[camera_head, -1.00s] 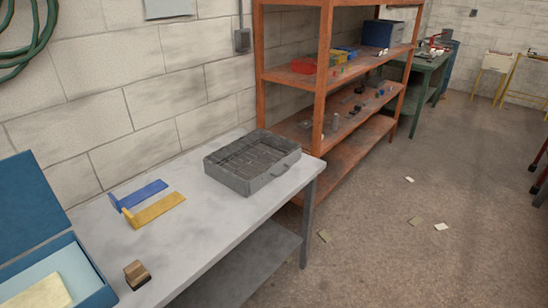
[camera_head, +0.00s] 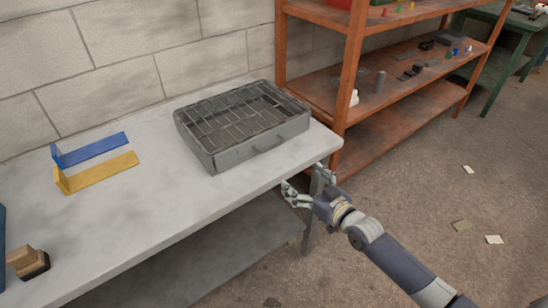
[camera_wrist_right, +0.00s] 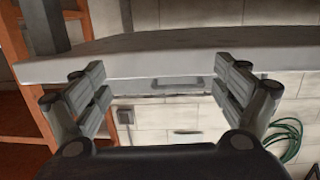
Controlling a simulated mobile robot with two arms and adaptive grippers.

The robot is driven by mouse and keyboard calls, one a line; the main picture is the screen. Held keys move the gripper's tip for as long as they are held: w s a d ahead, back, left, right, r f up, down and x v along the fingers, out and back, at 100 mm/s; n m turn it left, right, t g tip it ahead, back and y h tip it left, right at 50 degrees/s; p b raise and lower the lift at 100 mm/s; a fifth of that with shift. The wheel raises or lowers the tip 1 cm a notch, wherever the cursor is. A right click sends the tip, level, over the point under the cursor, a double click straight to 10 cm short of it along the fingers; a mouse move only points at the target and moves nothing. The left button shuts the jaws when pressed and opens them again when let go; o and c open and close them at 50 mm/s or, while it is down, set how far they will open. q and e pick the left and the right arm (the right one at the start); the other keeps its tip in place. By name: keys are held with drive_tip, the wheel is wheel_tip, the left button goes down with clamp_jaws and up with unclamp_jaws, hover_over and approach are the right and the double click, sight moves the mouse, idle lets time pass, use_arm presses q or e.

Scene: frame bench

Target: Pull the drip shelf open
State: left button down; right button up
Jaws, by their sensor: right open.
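The drip shelf seems to be part of the dark grey metal unit (camera_head: 222,162) near the bench's right end, with a gridded top and a small handle (camera_head: 268,146) on its front. I see no clear gap at its front, so it looks closed. My right gripper (camera_head: 304,183) is open and empty, just off the bench's front edge, apart from the handle and lower in the picture. In the right wrist view my open fingers (camera_wrist_right: 162,92) frame a grey bar (camera_wrist_right: 178,84) that may be the handle. My left gripper is not in view.
The bench (camera_head: 140,215) holds a blue bracket (camera_head: 92,149), a yellow bracket (camera_head: 100,174) and a brown block (camera_head: 26,260). An orange rack (camera_head: 350,75) with small items stands close behind the bench's right end. Floor to the right is mostly clear.

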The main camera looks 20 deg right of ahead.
drive_tip(key=t+y, duration=0.1)
approach(274, 147)
drive_tip(key=shift+n, duration=0.4)
drive_tip(key=x, duration=0.9)
drive_tip(key=shift+w+b, duration=0.1)
drive_tip(key=shift+b, duration=0.25)
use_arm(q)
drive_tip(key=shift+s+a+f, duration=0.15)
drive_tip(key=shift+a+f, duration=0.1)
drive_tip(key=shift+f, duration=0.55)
use_arm(e)
drive_tip(key=shift+w+a, duration=0.2)
drive_tip(key=shift+w, duration=0.45)
